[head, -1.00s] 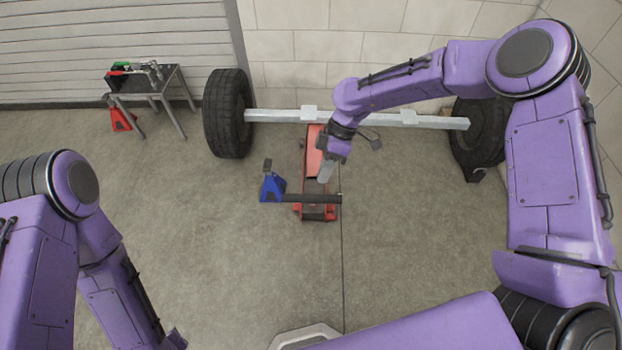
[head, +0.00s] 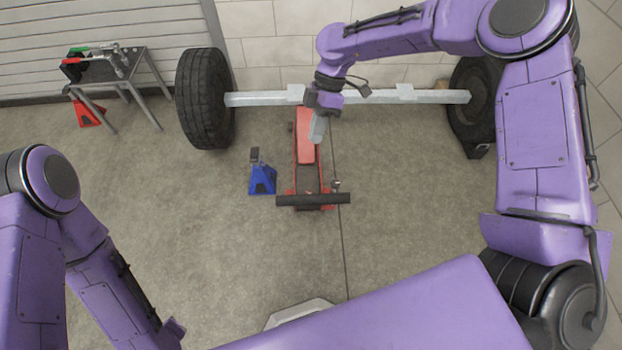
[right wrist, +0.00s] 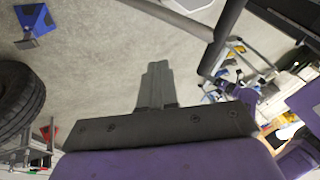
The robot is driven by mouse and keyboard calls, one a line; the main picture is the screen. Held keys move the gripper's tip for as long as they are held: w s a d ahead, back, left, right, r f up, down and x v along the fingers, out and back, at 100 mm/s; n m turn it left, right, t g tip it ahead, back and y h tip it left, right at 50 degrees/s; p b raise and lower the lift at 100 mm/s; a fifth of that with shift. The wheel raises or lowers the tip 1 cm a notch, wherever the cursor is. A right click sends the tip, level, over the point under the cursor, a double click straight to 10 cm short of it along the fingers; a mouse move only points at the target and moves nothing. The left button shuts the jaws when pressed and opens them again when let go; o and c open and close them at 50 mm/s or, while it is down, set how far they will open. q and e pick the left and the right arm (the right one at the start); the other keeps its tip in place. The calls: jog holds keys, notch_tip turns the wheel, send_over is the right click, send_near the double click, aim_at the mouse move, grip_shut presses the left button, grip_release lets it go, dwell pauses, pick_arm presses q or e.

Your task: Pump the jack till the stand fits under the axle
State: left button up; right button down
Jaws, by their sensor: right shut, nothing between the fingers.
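The red floor jack (head: 306,150) stands on the floor, its far end towards the pale axle (head: 260,99). My right wrist hides where jack and axle meet. The jack's black handle bar (head: 313,200) lies crosswise at its near end; a dark bar also crosses the right wrist view (right wrist: 222,40). The blue stand (head: 262,178) is upright on the floor left of the jack, not under the axle; it also shows in the right wrist view (right wrist: 33,22). My right gripper (head: 317,138) is shut and empty above the jack's body, apart from the handle. My left gripper is out of view.
Tyres stand at the axle's left (head: 205,98) and right (head: 473,105) ends. A small metal table (head: 120,78) with tools is at the left back, a red stand (head: 86,112) beneath it. The floor left of the blue stand is clear.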

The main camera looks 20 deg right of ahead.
jog(key=s+p+x, duration=0.1)
jog(key=x, duration=0.3)
jog(key=p+x, duration=0.2)
jog(key=x, duration=0.2)
jog(key=s+p+x, duration=0.1)
jog(key=x, duration=0.3)
jog(key=shift+s+d+r, duration=0.25)
jog(key=shift+s+r, duration=0.05)
jog(key=shift+s, duration=0.1)
jog(key=shift+s+f, duration=0.25)
jog(key=shift+f, duration=0.1)
